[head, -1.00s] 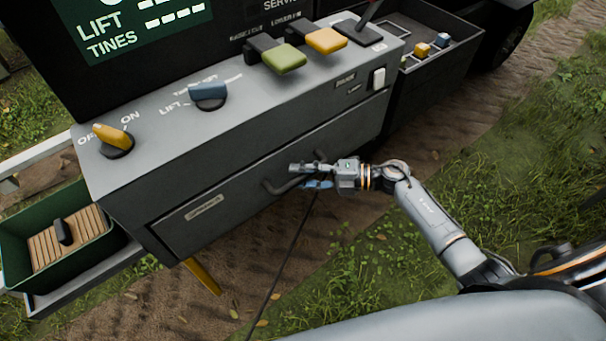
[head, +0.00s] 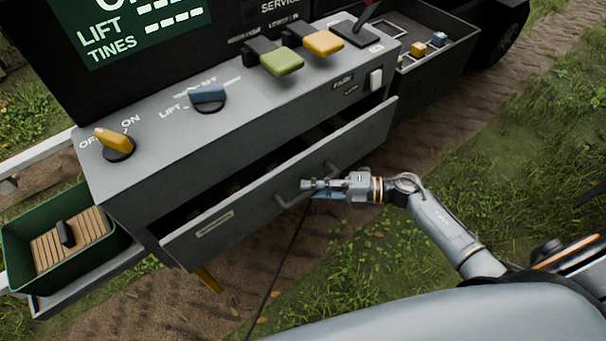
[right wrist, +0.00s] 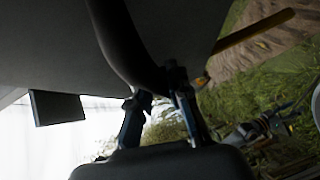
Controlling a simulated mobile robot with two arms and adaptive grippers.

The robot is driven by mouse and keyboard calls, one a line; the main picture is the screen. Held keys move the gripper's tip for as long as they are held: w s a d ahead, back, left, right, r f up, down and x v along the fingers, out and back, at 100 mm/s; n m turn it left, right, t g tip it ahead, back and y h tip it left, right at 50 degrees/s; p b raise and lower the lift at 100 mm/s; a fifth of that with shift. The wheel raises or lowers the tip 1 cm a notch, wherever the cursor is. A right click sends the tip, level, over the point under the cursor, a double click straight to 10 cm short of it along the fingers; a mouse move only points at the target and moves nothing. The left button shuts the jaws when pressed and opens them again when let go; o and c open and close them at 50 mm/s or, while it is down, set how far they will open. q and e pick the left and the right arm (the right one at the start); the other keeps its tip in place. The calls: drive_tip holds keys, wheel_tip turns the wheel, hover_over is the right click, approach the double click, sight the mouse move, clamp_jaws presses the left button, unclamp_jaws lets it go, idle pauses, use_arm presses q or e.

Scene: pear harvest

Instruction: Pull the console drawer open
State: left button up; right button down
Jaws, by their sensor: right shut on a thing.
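The console drawer (head: 225,218) is partly open, with a dark gap between its front and the grey console (head: 255,110). Its inside is mostly in shadow. The drawer front has a dark bar handle (head: 284,199) near its middle. My right gripper (head: 312,186) is shut on the handle at its right part. In the right wrist view the handle (right wrist: 125,45) runs down to the two fingers of my right gripper (right wrist: 160,105).
On the console top are a yellow knob (head: 115,140), a blue knob (head: 208,95), a green lever (head: 282,63) and a yellow lever (head: 324,43). A green bin (head: 25,285) stands at left. A dark tray (head: 440,65) with small blocks is at right. Grass and dirt lie in front.

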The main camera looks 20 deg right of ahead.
drive_tip(key=s+d+p, duration=0.2)
drive_tip(key=s+d, duration=0.3)
drive_tip(key=s, duration=0.8)
drive_tip(key=shift+s+p, duration=0.35)
drive_tip(key=c, duration=1.3)
unclamp_jaws()
drive_tip(key=shift+o, duration=0.2)
drive_tip(key=v, duration=1.2)
drive_tip(key=shift+w+f, duration=0.1)
